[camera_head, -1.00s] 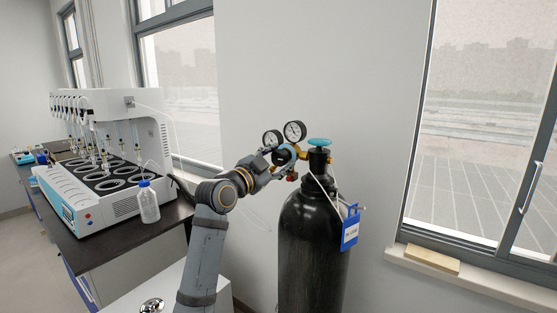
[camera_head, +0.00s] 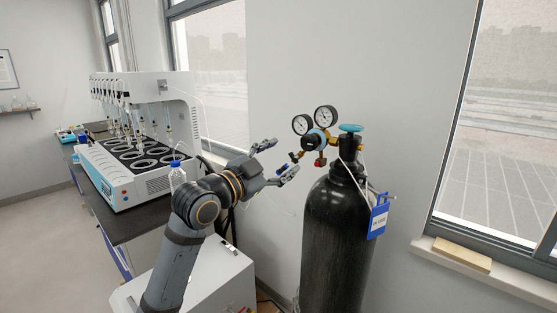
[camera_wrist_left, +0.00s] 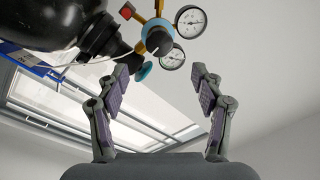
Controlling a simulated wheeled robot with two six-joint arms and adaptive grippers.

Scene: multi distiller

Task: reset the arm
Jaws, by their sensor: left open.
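My left arm reaches in from the lower left in the head view. Its gripper (camera_head: 284,158) is open and empty, just left of the regulator (camera_head: 321,143) with its two round gauges. The open fingers (camera_wrist_left: 160,95) also show in the left wrist view, with the regulator (camera_wrist_left: 158,40) and gauges beyond them. The regulator sits on a black gas cylinder (camera_head: 338,235) with a turquoise valve knob (camera_head: 350,128) and a blue tag (camera_head: 378,221). A gap shows between the fingers and the regulator. My right gripper is not in view.
A white multi distiller (camera_head: 150,165) stands on the dark bench (camera_head: 130,226) at left, with a blue-capped bottle (camera_head: 177,178) on the near side. A white cabinet (camera_head: 215,280) stands below the arm. Windows and a sill with a wooden block (camera_head: 462,254) are at right.

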